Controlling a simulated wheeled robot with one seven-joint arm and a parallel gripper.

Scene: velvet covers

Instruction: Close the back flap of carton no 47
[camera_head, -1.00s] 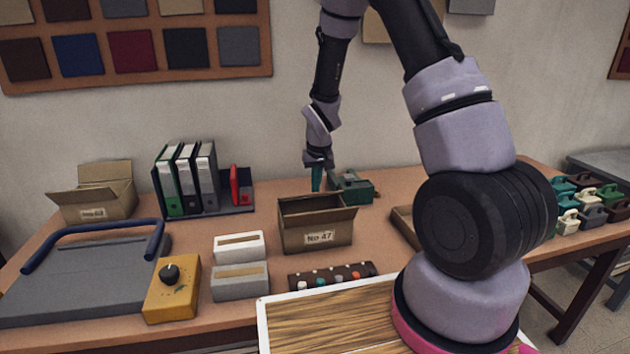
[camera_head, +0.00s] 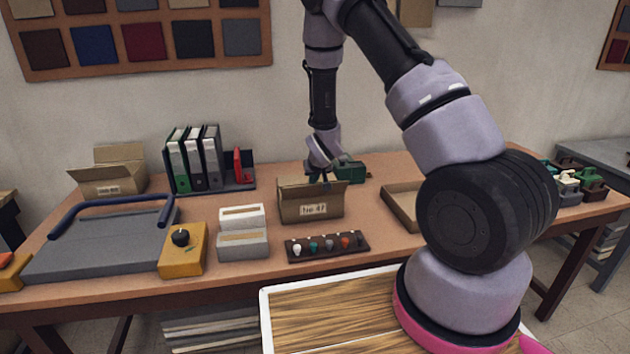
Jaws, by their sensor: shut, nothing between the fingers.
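Carton no 47 (camera_head: 311,210) stands upright on the table, a small brown box with its white label facing me. Its right flap sticks outward. Along its back edge a strip of board shows beside my gripper, but the angle of the back flap is hard to tell. My gripper (camera_head: 324,182) is shut and empty, pointing down at the carton's top near the back edge. Its fingertips are small and partly hidden, so I cannot tell whether they touch the flap.
A green device (camera_head: 350,172) stands close behind the carton. A strip of coloured knobs (camera_head: 327,247) lies in front, white and grey boxes (camera_head: 242,243) to the left, and an open tray (camera_head: 401,207) to the right. Another open carton (camera_head: 108,176) stands at the far left.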

